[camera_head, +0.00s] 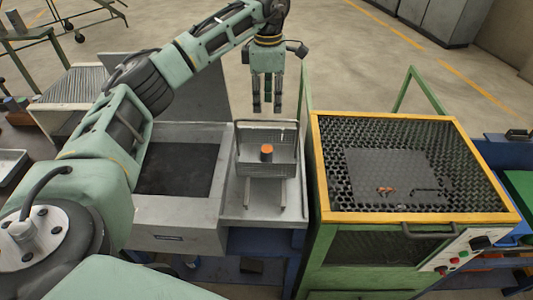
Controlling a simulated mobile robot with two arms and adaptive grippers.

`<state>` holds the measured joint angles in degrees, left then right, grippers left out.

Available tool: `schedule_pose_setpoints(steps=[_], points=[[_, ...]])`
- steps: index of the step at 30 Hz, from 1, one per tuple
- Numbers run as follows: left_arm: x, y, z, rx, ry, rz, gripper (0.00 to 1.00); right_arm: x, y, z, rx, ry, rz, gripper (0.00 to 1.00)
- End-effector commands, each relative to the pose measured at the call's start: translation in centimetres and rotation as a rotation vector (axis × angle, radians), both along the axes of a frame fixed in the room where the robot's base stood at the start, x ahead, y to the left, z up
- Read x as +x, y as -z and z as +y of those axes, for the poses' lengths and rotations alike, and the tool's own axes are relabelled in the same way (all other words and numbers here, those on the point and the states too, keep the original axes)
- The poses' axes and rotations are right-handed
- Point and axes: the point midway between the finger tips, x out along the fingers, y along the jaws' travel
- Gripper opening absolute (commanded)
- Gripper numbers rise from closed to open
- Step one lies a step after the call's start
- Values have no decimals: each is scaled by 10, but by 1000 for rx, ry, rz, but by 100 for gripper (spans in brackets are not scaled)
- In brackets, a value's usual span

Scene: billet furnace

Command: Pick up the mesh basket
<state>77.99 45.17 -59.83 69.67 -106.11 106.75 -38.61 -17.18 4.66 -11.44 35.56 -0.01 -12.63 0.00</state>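The mesh basket (252,166) is a grey wire basket on the metal shelf in the middle of the view. A dark cylinder with an orange top (267,153) shows inside it. My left gripper (267,108) points down above and behind the basket's far rim. Its fingers hang straight with gaps between them, open and empty. It appears apart from the basket. My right gripper is not in view.
A green cabinet with a yellow-edged mesh top (468,215) stands close on the right. A grey bin with a dark inside (178,170) is on the left of the basket. Open floor (340,60) lies behind.

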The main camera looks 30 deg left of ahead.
Motion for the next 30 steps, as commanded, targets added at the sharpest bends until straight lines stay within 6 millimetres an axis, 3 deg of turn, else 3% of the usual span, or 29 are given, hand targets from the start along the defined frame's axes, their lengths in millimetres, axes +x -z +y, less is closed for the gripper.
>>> schedule_pose_setpoints(steps=[12, 18, 25, 30], points=[[-6, 48, 2, 1, 0, 9, 30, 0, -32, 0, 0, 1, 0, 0], [-4, 72, 2, 1, 1, 4, 30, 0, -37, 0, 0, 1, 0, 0], [-4, 75, 2, 0, 1, 2, 30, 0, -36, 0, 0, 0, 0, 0], [-4, 74, 2, 0, 1, 2, 16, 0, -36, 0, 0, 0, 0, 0]])
